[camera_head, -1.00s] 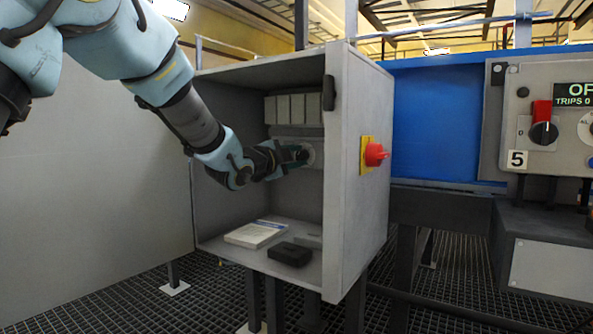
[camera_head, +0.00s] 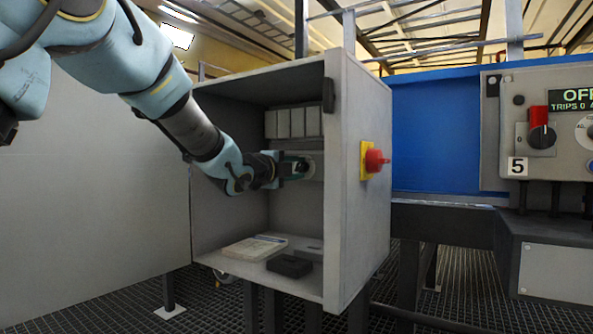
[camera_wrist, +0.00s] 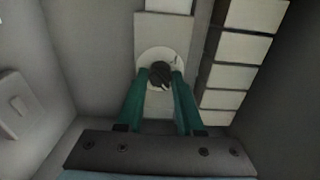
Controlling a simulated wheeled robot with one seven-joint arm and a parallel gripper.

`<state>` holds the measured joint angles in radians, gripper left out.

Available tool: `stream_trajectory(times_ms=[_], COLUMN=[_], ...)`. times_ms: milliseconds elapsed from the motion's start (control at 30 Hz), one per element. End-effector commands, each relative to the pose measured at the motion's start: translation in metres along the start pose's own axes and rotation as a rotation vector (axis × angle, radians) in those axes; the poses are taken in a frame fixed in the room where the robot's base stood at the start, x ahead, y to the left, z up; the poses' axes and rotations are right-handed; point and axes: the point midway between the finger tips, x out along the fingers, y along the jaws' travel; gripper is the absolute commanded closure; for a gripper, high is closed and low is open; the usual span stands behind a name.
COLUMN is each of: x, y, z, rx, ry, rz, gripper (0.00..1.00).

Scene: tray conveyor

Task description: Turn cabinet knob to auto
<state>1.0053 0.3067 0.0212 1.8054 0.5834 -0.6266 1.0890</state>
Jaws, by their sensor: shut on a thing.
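The cabinet (camera_head: 357,215) is an open-fronted grey box with its inside facing me. Inside it, a dark round knob (camera_wrist: 160,74) sits on a pale round dial plate (camera_wrist: 143,60) on the back panel. My gripper (camera_wrist: 160,80) has its two green fingers on either side of the knob, shut on it. In the head view, my gripper (camera_head: 300,167) reaches in from the left and meets the pale dial (camera_head: 311,166). The knob is hidden by my gripper there. The dial markings are too small to read.
Pale modules (camera_head: 292,124) line up above the dial. A booklet (camera_head: 256,247) and a black box (camera_head: 289,265) lie on the cabinet floor. A red switch (camera_head: 375,160) sticks out of the cabinet's right side. A control panel (camera_head: 560,125) reading OFF stands at far right.

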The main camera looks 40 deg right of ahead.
Motion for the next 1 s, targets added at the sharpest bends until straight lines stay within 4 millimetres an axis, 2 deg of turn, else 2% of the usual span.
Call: stream_trajectory(times_ms=[167,200,433,767,867,1000], x=[0.000,0.000,0.000,-0.004,-0.015,-0.041], y=[0.001,0.001,0.001,-0.001,-0.001,-0.003], z=[-0.001,-0.001,0.000,0.000,0.001,0.001], rx=[0.001,0.001,0.000,-0.001,-0.001,0.000], ry=[0.001,0.001,0.001,0.000,-0.001,-0.002], rz=[0.001,0.001,0.001,0.000,0.001,0.001], gripper=[1.00,0.62,0.36,0.34,0.34,0.34])
